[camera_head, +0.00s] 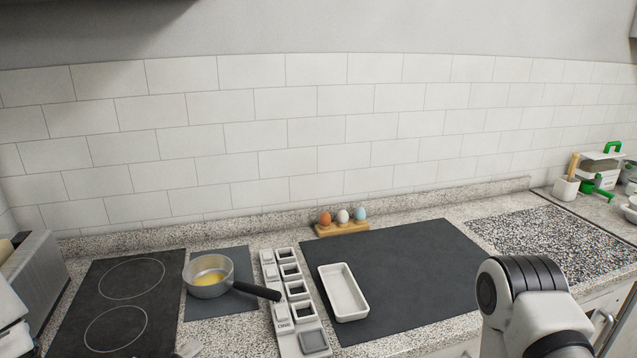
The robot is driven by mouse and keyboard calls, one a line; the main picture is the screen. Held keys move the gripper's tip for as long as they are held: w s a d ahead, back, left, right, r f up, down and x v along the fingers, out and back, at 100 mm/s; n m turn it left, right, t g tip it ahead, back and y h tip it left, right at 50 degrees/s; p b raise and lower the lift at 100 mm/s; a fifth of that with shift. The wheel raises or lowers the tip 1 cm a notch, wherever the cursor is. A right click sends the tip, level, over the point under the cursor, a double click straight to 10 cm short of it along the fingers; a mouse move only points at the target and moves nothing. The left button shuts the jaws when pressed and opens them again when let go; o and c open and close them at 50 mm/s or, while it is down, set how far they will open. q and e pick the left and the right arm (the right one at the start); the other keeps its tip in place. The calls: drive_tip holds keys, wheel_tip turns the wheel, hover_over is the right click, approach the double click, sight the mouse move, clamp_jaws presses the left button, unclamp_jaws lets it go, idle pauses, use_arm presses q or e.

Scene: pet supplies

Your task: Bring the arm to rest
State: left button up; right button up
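My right arm rises from the bottom edge at the lower right of the head view, in front of the counter. Only its white and dark links show, and its gripper is out of view. My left gripper cannot be made out in the picture. A small pale grey piece (187,348) shows at the bottom edge beside the cooktop, too cut off to identify.
A saucepan (208,290) with yellow contents stands on a dark mat (238,259), beside the black cooktop (125,280). A modular tray row (284,327), a white dish (343,306) and an egg stand (343,229) sit rightward. The large dark mat (430,260) is mostly clear.

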use_arm(q)
drive_tip(key=s+d+f+n+g+y+b, duration=0.1)
drive_tip(key=s+f+n+g+y+b, duration=0.2)
drive_tip(key=f, duration=1.2)
drive_tip(key=s+d+f+n+g+y+b, duration=0.15)
drive_tip(key=s+f+g+b, duration=0.35)
drive_tip(key=f, duration=1)
drive_tip(key=s+a+f+n+g+y, duration=0.2)
drive_tip(key=s+a+f+n+g, duration=0.1)
drive_tip(key=s+n, duration=0.3)
drive_tip(key=s+a+f+n+g+y, duration=0.2)
drive_tip(key=s+a+f+n+g, duration=0.1)
drive_tip(key=n, duration=0.8)
drive_tip(key=s+g, duration=0.1)
drive_tip(key=s, duration=0.1)
drive_tip(key=shift+s+a+y, duration=0.35)
drive_tip(key=shift+s+a, duration=0.05)
use_arm(e)
wheel_tip(320, 180, down, 9)
drive_tip(key=w, duration=0.1)
drive_tip(key=shift+f, duration=0.15)
use_arm(q)
drive_tip(key=shift+f+n, duration=0.1)
drive_tip(key=shift+n, duration=0.15)
